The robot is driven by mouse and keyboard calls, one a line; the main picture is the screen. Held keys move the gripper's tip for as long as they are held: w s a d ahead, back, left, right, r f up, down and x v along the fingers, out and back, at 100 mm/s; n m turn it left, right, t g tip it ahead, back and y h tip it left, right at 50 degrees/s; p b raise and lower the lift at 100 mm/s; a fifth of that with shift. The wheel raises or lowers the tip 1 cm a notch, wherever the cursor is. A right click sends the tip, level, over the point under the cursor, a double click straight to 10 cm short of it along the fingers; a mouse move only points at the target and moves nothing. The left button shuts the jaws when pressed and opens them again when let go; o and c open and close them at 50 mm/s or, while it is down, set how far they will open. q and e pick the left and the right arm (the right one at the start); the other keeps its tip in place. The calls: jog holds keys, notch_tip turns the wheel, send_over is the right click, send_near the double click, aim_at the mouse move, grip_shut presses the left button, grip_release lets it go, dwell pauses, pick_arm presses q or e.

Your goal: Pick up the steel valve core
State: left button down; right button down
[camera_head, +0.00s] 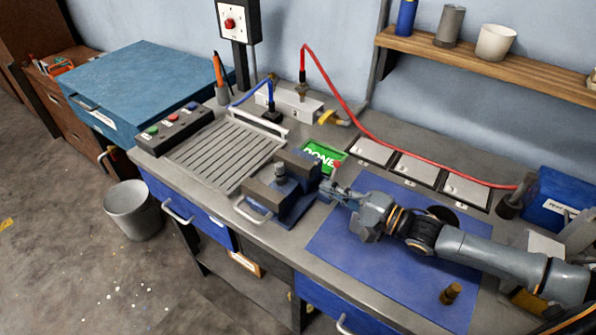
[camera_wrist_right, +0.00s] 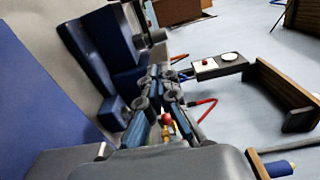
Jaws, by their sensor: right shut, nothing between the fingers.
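A small grey steel cylinder, which looks like the valve core (camera_head: 279,172), stands upright between the jaws of the dark blue-grey vise (camera_head: 296,207). My right gripper (camera_head: 327,188) is just right of the vise in the head view, its fingers pointing left toward it. It is shut and empty, apart from the steel cylinder. In the right wrist view the fingers (camera_wrist_right: 162,75) are close together beside the blue vise (camera_wrist_right: 110,50). My left gripper is not in view.
A blue mat (camera_head: 340,255) lies under my right arm, with a brass piece (camera_head: 451,292) on it. A ribbed tray (camera_head: 222,155) is left of the vise. A green DONE pad (camera_head: 323,154) and several pale panels lie behind. A red hose (camera_head: 350,105) arcs over the bench.

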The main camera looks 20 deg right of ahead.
aim_at(283, 171)
jog(key=p+x, duration=0.1)
jog(key=x, duration=0.8)
jog(key=shift+w+a+p, duration=0.15)
jog(key=shift+p, duration=0.15)
jog(key=shift+a+r, duration=0.1)
jog(key=shift+a, duration=0.5)
jog(key=shift+w+a, duration=0.1)
jog(key=shift+a, duration=0.3)
jog(key=shift+d+p, duration=0.1)
jog(key=shift+p, duration=0.2)
